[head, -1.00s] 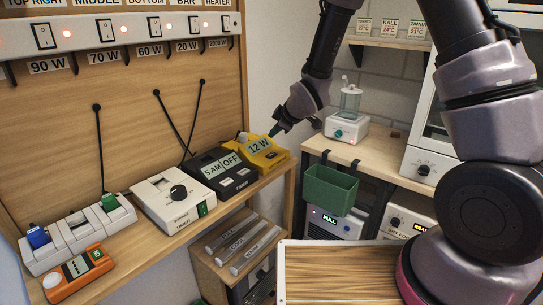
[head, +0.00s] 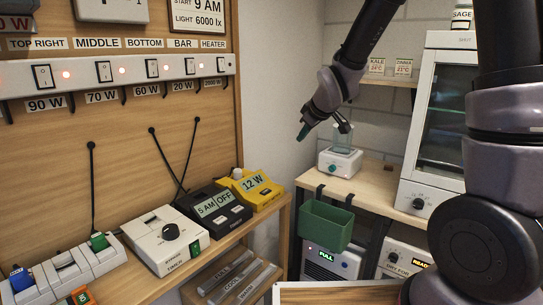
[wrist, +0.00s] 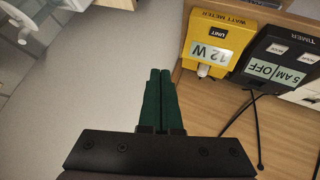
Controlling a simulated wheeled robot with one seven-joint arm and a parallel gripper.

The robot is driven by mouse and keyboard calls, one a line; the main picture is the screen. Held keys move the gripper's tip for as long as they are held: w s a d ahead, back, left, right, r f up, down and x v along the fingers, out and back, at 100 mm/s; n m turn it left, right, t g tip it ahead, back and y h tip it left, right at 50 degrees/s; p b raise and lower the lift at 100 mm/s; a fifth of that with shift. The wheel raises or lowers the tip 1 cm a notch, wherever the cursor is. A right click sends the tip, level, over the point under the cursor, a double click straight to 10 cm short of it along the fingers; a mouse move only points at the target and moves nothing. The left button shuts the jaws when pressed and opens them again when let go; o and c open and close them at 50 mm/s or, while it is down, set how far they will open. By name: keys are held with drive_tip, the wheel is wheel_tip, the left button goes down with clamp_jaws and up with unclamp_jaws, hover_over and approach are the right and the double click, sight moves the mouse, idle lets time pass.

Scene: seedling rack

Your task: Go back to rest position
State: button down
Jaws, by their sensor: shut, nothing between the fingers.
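My gripper (head: 321,129) hangs in the air in the head view, in front of the white device with a clear jar, above the gap right of the wooden bench. In the wrist view its two green fingers (wrist: 159,100) lie together, shut with nothing held. The yellow watt meter (head: 250,188) reads 12 W and stands on the bench, left of and below my gripper. It also shows in the wrist view (wrist: 214,42), apart from the fingers.
A black timer (head: 213,208), a white timer box (head: 165,240) and a power strip (head: 66,268) line the bench. A green bin (head: 326,225) hangs below the right-hand counter (head: 372,186). A white cabinet (head: 440,120) stands at right. Grey floor (wrist: 110,70) lies below my gripper.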

drive_tip(key=s+d+r+m, duration=0.4)
drive_tip(key=d+r, duration=0.2)
drive_tip(key=r, duration=0.1)
drive_tip(key=s+d+r+m, duration=0.3)
drive_tip(key=s, duration=0.4)
drive_tip(key=s+d+r+m, duration=0.3)
drive_tip(key=s, duration=0.4)
drive_tip(key=s+d+r+m+g+h, duration=0.1)
drive_tip(key=s+d+r+m, duration=0.1)
drive_tip(key=s, duration=0.5)
drive_tip(key=shift+d+r+m, duration=0.4)
drive_tip(key=shift+d+m, duration=0.3)
drive_tip(key=shift+m, duration=0.3)
